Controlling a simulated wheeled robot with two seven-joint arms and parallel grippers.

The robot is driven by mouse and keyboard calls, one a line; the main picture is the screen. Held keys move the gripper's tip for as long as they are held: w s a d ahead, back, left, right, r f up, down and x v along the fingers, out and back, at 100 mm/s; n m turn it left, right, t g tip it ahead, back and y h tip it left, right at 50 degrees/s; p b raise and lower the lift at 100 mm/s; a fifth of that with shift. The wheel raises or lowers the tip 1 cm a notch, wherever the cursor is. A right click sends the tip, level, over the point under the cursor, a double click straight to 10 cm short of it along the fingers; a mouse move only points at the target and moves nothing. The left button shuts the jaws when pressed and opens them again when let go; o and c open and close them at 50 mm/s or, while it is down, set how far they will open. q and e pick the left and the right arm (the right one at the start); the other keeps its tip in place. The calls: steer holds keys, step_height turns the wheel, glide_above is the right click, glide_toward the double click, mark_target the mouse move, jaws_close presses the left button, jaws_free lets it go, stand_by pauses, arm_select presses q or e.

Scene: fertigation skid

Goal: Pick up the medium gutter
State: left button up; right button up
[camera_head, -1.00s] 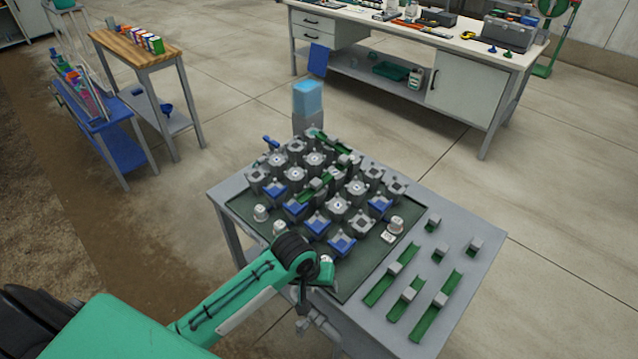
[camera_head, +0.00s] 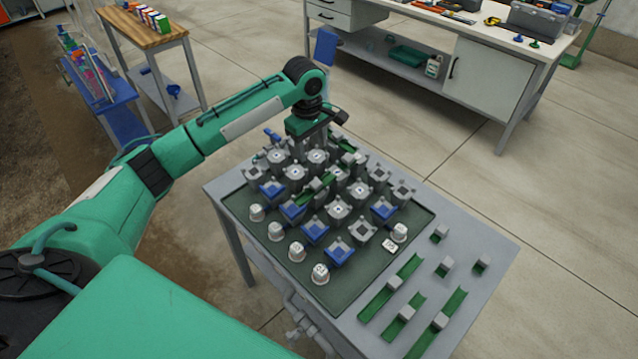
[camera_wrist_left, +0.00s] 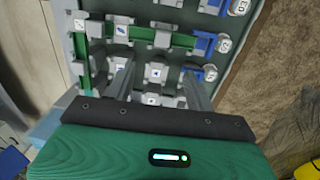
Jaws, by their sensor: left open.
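Green gutters with grey blocks lie at the table's right: a mid-length one (camera_head: 400,328), two longer ones (camera_head: 408,268) (camera_head: 452,305) and several short ones (camera_head: 439,238). More green gutter pieces sit among the grey blocks on the board, one near the middle (camera_head: 316,190) and one at the far side (camera_head: 350,148). I cannot tell which is the medium one. My left gripper (camera_head: 314,148) points down over the board's far part, open. In the left wrist view its fingers (camera_wrist_left: 158,68) stand apart, with a gutter (camera_wrist_left: 147,45) just beyond them. My right gripper is out of view.
The dark green board (camera_head: 375,272) carries several grey and blue blocks and white numbered caps (camera_head: 320,273) along its near edge. It lies on a grey table (camera_head: 455,230). A white workbench (camera_head: 480,85) stands behind, and a wooden-topped stand (camera_head: 125,28) at far left.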

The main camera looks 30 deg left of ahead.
arm_select(q)
steer(key=p, duration=0.1)
glide_above(315, 182)
steer(key=f, duration=0.8)
steer(key=shift+a, duration=0.2)
steer(key=f, duration=0.2)
steer(key=f+p, duration=0.1)
steer(key=f, duration=0.1)
steer(key=shift+s+d+f, duration=0.1)
steer(key=shift+d+f, duration=0.1)
steer(key=shift+f, duration=0.5)
steer(key=c, duration=0.9)
steer(key=shift+c, duration=0.9)
